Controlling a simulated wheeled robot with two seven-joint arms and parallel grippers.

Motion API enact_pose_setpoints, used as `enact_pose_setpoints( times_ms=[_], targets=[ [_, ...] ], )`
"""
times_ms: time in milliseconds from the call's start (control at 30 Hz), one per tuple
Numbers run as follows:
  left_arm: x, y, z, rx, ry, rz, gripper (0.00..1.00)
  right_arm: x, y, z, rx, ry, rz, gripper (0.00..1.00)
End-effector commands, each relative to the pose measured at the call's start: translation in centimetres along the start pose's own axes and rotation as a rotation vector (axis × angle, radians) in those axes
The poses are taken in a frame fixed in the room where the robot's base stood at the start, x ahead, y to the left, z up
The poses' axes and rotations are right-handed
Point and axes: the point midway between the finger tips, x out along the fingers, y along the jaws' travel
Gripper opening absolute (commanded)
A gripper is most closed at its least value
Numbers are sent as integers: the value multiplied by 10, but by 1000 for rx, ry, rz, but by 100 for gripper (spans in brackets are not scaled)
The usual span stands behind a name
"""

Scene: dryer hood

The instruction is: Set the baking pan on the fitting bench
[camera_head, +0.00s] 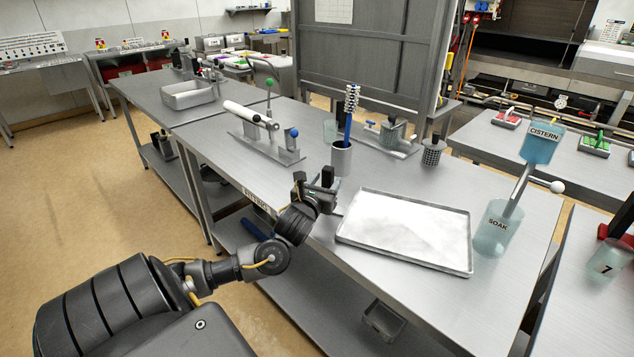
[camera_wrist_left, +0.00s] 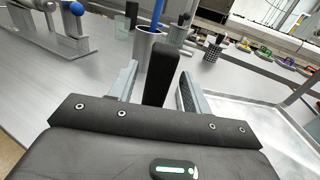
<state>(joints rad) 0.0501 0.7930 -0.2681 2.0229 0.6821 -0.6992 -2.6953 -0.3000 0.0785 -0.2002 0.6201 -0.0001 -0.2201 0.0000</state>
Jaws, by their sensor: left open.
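A shallow rectangular metal pan (camera_head: 405,228) with a pale, whitish inside lies flat on the near steel bench (camera_head: 500,283), toward its right part. I take it as the baking pan. A label on this bench's front edge is too small to read surely, but seems to say "FITTING". My left gripper (camera_head: 318,184) is open above the bench, just beyond the pan's left corner and apart from it. In the left wrist view the fingers (camera_wrist_left: 155,82) stand spread, with the pan (camera_wrist_left: 265,118) to their right. My right gripper is not in view.
A grey cup (camera_head: 341,159) with a blue-handled brush stands just behind my left gripper. A clamp fixture (camera_head: 268,138) is left of it. The SOAK beaker (camera_head: 494,232) stands right of the pan. A deeper metal pan (camera_head: 188,94) sits on the far left bench.

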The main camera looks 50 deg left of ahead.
Motion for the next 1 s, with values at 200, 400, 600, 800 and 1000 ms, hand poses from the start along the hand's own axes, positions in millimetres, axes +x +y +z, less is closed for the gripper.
enact_pose_setpoints(
  times_ms=[200, 400, 600, 800, 1000],
  targets=[
    [-48, -1, -2, -5, 3, -2, 49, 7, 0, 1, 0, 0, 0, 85],
    [-74, 0, -1, -3, 1, 0, 49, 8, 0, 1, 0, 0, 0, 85],
    [-82, 0, 0, -1, 1, 0, 49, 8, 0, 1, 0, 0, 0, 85],
    [-82, 0, 0, -1, 0, 1, 49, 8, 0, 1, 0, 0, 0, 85],
    [-81, 0, 0, -1, 0, 0, 49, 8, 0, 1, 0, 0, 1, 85]
  ],
)
